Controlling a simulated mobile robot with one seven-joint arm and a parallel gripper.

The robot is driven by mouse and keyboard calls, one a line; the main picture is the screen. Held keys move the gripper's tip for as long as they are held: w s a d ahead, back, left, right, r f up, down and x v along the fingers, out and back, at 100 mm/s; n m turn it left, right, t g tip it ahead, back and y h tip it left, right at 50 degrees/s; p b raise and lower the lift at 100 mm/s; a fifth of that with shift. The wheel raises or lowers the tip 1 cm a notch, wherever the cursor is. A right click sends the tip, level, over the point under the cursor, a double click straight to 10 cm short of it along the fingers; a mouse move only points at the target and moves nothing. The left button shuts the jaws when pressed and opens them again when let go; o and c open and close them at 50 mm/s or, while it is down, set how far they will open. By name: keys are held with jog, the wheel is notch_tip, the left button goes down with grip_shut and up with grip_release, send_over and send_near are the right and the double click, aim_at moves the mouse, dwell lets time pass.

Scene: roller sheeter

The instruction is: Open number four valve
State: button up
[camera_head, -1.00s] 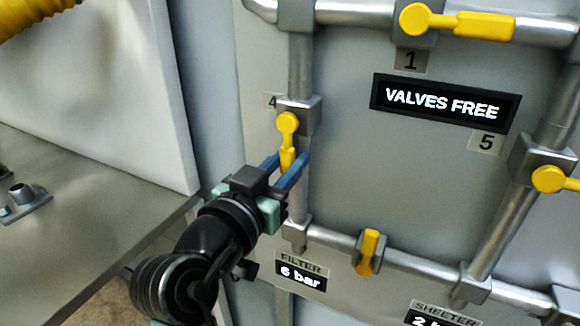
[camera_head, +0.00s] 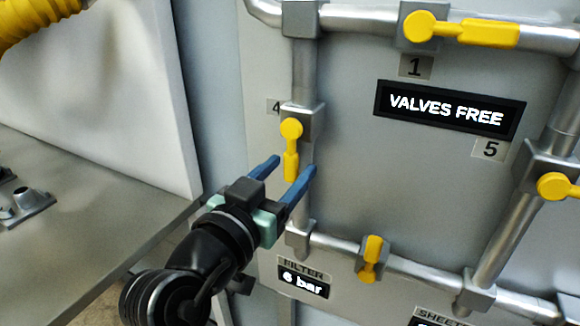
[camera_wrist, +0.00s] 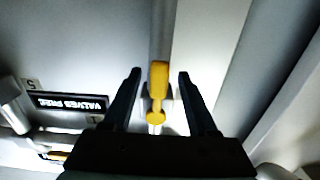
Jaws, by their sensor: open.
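The number four valve has a yellow handle (camera_head: 291,150) on a grey block beside the "4" label (camera_head: 273,106). The handle points down, in line with its vertical pipe (camera_head: 304,70). My gripper (camera_head: 289,172) is open, its two blue fingers spread and pointing at the lower part of the handle. In the wrist view the yellow handle (camera_wrist: 158,90) stands between the two dark fingers of my gripper (camera_wrist: 158,78), with a gap on each side. It is not held.
Other yellow valve handles are at the top by label 1 (camera_head: 460,30), at the right by label 5 (camera_head: 558,186) and on the lower pipe (camera_head: 371,259). A display (camera_head: 449,108) reads "VALVES FREE". A metal table (camera_head: 90,220) lies at the left.

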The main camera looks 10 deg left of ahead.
jog(key=v, duration=1.1)
jog(key=shift+s, duration=0.3)
jog(key=shift+r, duration=0.1)
